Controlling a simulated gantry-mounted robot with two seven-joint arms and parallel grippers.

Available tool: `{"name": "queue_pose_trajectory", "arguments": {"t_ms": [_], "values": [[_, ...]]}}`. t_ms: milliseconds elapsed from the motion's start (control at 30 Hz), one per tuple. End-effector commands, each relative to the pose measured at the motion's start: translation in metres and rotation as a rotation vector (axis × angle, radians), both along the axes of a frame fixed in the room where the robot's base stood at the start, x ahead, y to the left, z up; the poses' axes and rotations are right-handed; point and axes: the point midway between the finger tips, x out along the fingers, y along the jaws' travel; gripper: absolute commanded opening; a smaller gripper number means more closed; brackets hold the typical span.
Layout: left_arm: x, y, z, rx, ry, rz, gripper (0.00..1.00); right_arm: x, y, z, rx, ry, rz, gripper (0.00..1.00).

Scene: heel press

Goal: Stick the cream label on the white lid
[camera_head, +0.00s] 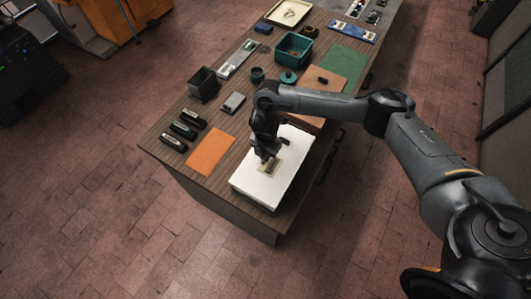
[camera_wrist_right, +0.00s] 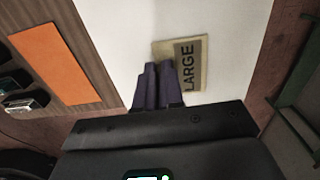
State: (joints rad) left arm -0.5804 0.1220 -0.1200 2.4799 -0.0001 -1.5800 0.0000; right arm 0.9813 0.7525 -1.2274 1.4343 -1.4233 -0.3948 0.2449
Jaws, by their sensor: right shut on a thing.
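The white lid (camera_head: 251,186) is a broad flat panel at the near right end of the table; it fills the upper middle of the right wrist view (camera_wrist_right: 215,18). The cream label (camera_wrist_right: 190,66), with a dark patch reading "LARGE", lies flat against or just above the lid; I cannot tell if it touches. It is small in the head view (camera_head: 270,169). My right gripper (camera_head: 267,158) points down over the lid. Its dark fingers (camera_wrist_right: 157,68) are together, shut on the label's edge. My left gripper is not in view.
An orange sheet (camera_head: 210,152) lies left of the lid, with several dark tools (camera_head: 184,130) beyond it. A grey bin (camera_head: 204,84), a teal bin (camera_head: 293,50) and a green mat (camera_head: 343,68) stand farther back. The table's near edge is close to the lid.

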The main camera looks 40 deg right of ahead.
Motion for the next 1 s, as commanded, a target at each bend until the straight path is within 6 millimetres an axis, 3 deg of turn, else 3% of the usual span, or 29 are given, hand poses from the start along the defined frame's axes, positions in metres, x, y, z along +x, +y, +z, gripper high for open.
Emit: {"name": "queue_pose_trajectory", "arguments": {"t_ms": [367, 400, 567, 733, 900, 1000], "values": [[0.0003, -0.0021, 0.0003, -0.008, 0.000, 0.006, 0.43, -0.0019, -0.0017, -0.0035, -0.004, 0.004, -0.002, 0.00], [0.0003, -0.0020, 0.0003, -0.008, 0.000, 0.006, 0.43, -0.0019, -0.0017, -0.0036, -0.005, 0.005, -0.002, 0.12], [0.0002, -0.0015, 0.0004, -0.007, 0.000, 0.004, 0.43, -0.0016, -0.0013, -0.0029, -0.003, 0.003, -0.002, 0.36], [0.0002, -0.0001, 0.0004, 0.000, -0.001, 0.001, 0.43, -0.0011, -0.0009, -0.0022, -0.002, 0.003, -0.001, 0.37], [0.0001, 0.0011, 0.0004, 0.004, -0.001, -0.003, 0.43, -0.0008, -0.0006, -0.0017, -0.002, 0.002, -0.001, 0.62], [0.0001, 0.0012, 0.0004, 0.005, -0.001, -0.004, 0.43, -0.0007, -0.0005, -0.0016, -0.002, 0.002, -0.001, 0.63]]}}
